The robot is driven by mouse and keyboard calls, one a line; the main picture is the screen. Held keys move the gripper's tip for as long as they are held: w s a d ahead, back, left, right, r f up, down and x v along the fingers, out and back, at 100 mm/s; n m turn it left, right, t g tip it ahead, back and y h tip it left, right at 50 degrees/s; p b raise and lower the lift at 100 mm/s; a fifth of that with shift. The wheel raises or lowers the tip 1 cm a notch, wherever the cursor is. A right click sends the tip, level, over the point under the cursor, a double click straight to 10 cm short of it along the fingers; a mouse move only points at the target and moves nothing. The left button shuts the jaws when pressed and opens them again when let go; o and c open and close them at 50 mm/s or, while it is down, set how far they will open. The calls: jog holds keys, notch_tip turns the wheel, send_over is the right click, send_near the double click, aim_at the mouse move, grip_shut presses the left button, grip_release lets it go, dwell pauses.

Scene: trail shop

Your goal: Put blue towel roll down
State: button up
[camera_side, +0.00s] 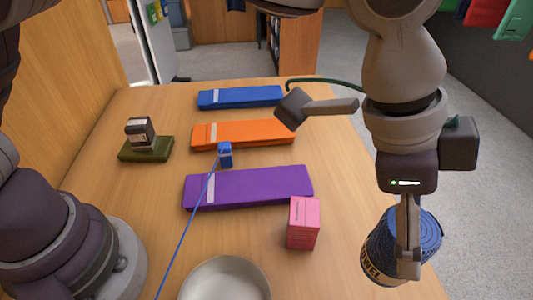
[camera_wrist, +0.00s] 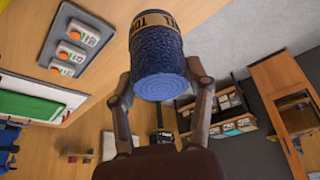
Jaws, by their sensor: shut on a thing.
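The blue towel roll (camera_side: 428,238) is a dark blue cylinder with a tan lettered band. My gripper (camera_side: 408,262) is shut on it at the right of the side view, by the table's right edge; I cannot tell its height above the tabletop. In the wrist view the roll (camera_wrist: 158,62) sits between the two fingers of my gripper (camera_wrist: 160,85), its spiral end facing the camera. In the side view a finger covers part of the roll, and the roll looks slightly tilted.
On the wooden table (camera_side: 335,225) lie blue (camera_side: 242,97), orange (camera_side: 245,134) and purple (camera_side: 250,187) flat packs. A pink box (camera_side: 303,222), a pale bowl (camera_side: 226,281), a small blue item with a cord (camera_side: 225,155) and a green-based stamp-like object (camera_side: 145,148) also stand there.

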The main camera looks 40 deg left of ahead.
notch_tip(320, 180, down, 13)
dwell(0.3)
jog(key=shift+f, duration=0.15)
jog(key=o, duration=1.2)
jog(key=a+r+n+t, duration=0.1)
jog(key=a+r, duration=0.4)
jog(key=r, duration=0.2)
jog(key=a+r+n, duration=0.1)
jog(key=a+r, duration=0.4)
jog(key=r, duration=0.2)
jog(key=s+a+n+t+y, duration=0.1)
jog(key=a+n, duration=0.3)
jog(key=a, duration=0.3)
jog(key=s+a+r+n+t+y, duration=0.1)
jog(key=s+a+n+y, duration=0.1)
jog(key=a+n, duration=0.2)
jog(key=s+a+r+n+t+y, duration=0.1)
jog(key=a+n, duration=0.4)
jog(key=a, duration=0.6)
jog(key=shift+s, duration=0.75)
